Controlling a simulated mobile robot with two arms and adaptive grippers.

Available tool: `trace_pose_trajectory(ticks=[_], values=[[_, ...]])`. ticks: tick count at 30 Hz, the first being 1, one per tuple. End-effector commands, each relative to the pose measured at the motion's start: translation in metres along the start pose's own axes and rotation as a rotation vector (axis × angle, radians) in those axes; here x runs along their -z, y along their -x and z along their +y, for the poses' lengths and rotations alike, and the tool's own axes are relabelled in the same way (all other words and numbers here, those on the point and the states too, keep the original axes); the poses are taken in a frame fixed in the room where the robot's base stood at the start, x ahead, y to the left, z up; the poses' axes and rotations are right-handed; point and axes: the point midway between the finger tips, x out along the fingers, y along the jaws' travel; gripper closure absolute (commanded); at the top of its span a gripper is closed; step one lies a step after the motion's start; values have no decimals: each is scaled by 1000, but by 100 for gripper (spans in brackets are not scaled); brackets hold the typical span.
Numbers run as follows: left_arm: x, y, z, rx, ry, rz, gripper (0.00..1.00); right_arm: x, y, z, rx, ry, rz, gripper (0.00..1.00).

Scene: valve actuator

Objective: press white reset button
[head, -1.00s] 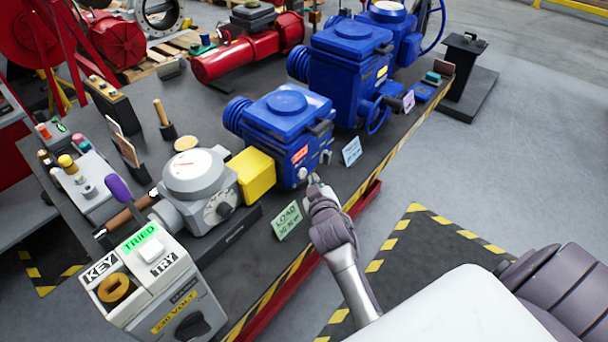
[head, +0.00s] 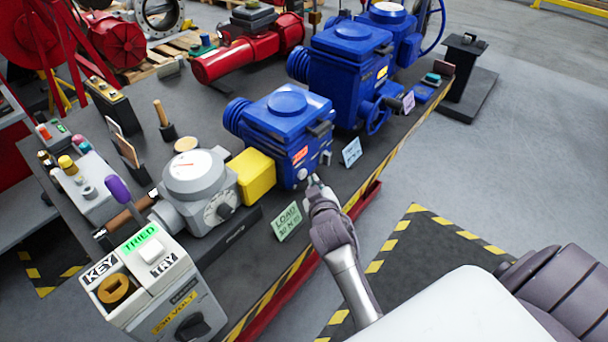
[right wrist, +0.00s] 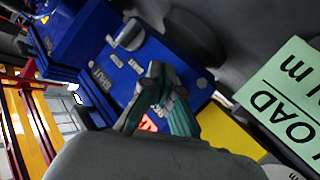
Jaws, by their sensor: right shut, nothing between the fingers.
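The blue actuator (head: 285,118) nearest the yellow block has a front face with small controls and an orange-red label. A small white round button (head: 302,173) shows low on that face. My right gripper (head: 315,180) is shut and empty, its tips just below and right of this button; a small gap seems to show, but contact is hard to tell. In the right wrist view, the gripper's fingers (right wrist: 165,82) lie together in front of the blue panel (right wrist: 140,60) and cover part of it. The button cannot be made out there. My left gripper is out of view.
A yellow block (head: 252,175) and a grey gauge unit (head: 190,180) stand left of the actuator. A green LOAD card (head: 287,221) stands close by my right gripper. A control box (head: 152,252) with a white switch is at the front left. More blue actuators stand behind.

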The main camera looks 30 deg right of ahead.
Motion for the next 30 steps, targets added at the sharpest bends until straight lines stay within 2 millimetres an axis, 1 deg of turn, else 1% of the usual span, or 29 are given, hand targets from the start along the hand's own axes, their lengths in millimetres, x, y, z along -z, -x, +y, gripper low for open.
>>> trace_pose_trajectory(ticks=[8, 16, 30], values=[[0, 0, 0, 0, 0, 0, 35, 0, 0, 0, 0, 0, 0, 100], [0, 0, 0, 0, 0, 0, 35, 4, -6, -4, 1, -1, 0, 100], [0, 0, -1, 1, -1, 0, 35, 5, -7, -5, 0, 0, 0, 100]])
